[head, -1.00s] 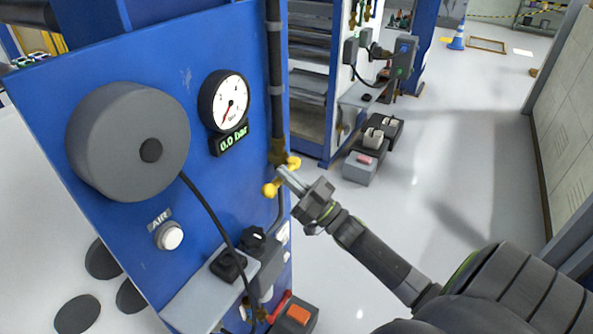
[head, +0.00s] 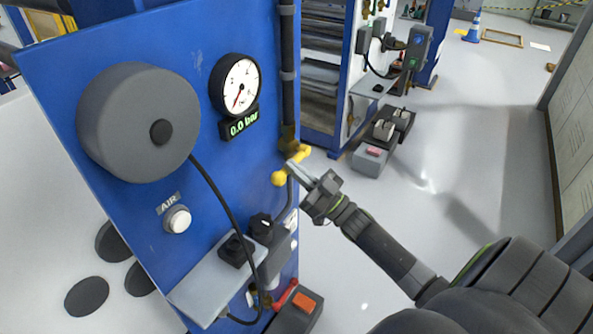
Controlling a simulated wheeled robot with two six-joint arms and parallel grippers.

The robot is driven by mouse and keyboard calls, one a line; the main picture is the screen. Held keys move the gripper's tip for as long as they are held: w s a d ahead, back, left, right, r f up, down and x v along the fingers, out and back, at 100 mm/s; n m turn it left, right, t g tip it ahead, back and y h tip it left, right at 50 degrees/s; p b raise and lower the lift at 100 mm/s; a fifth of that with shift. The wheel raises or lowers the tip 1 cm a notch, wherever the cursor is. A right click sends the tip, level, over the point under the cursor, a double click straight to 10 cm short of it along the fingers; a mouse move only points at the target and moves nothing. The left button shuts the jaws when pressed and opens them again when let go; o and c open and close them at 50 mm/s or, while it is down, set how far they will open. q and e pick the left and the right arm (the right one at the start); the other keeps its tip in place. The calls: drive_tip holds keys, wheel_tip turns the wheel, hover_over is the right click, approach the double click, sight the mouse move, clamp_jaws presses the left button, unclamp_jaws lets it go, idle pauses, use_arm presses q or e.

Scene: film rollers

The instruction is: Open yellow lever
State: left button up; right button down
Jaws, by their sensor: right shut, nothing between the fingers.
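The yellow lever (head: 279,178) is mounted on a brass valve fitting on the dark pipe at the right edge of the blue panel (head: 215,190). It has a round yellow knob at its lower left end and a yellow part at its upper right. My right gripper (head: 291,168) is shut and empty. Its fingertips are at the lever, overlapping its middle in the picture; I cannot tell whether they touch it. The pressure gauge (head: 236,86) above reads near the low end, and its display (head: 238,123) shows 0.0 bar. My left gripper is not in view.
A grey roller (head: 115,125), a white AIR button (head: 177,220) and a grey shelf with black knobs (head: 215,280) are on the panel. A box with an orange button (head: 303,302) stands below. The floor to the right (head: 480,140) is clear.

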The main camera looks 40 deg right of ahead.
drive_tip(key=shift+f, duration=0.1)
drive_tip(key=w+d+f+n+g+y+b, duration=0.1)
drive_tip(key=d+f+n+g+y+b, duration=0.1)
drive_tip(key=n+b, duration=0.7)
drive_tip(key=w+d+f+n+g+y+b, duration=0.1)
drive_tip(key=d+f+n+g+b, duration=0.3)
drive_tip(key=n+g+b, duration=0.5)
wheel_tip(320, 180, down, 2)
drive_tip(key=n+y, duration=0.1)
drive_tip(key=n, duration=0.4)
drive_tip(key=shift+w+d+f+b, duration=0.2)
drive_tip(key=shift+w+d+b, duration=0.1)
drive_tip(key=shift+w+b, duration=0.05)
drive_tip(key=shift+a, duration=0.1)
